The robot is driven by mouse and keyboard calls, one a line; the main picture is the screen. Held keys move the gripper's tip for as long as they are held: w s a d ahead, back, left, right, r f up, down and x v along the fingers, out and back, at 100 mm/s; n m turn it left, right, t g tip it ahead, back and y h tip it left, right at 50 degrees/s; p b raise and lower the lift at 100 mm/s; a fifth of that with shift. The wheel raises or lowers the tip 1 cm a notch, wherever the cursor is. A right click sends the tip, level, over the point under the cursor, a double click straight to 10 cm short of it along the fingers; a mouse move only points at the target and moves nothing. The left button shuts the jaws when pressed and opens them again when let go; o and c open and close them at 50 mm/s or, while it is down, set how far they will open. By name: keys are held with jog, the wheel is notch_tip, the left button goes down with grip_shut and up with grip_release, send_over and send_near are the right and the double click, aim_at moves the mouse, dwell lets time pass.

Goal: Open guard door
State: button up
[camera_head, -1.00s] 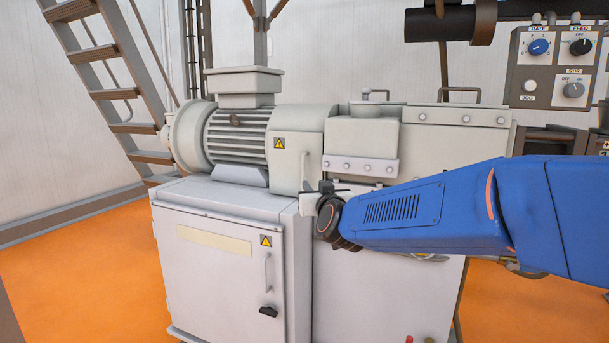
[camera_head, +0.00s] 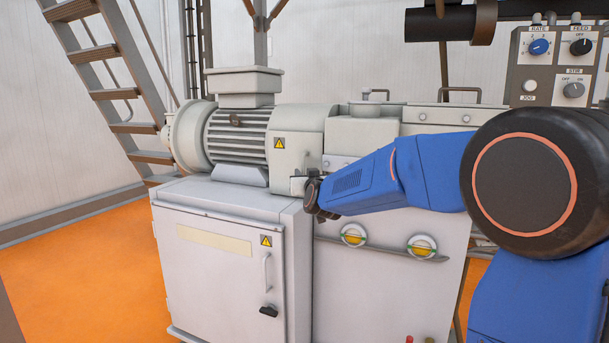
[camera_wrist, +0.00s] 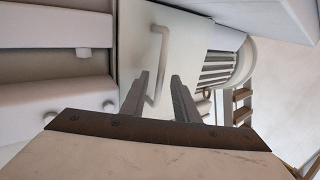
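The guard door (camera_head: 300,122) is the pale curved cover with a yellow warning sticker, between the ribbed motor and the gearbox. It looks closed. In the wrist view its pale panel (camera_wrist: 185,35) carries a bar handle (camera_wrist: 158,50). My gripper (camera_wrist: 159,76) is open, with two fingers apart. The handle's lower part shows between the fingers, nearer the left one; I cannot tell whether they touch. In the head view my gripper (camera_head: 309,182) is at the lower right of the guard door, small and dark, and its wrist partly hides that area.
The ribbed motor (camera_head: 236,135) is left of the guard door. Below is a cabinet (camera_head: 215,265) with its own handle and sticker. Two round gauges or sight glasses (camera_head: 353,234) are on the lower right panel. A control box (camera_head: 553,68) hangs at upper right.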

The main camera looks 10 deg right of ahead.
jog(key=shift+w, duration=0.45)
grip_shut()
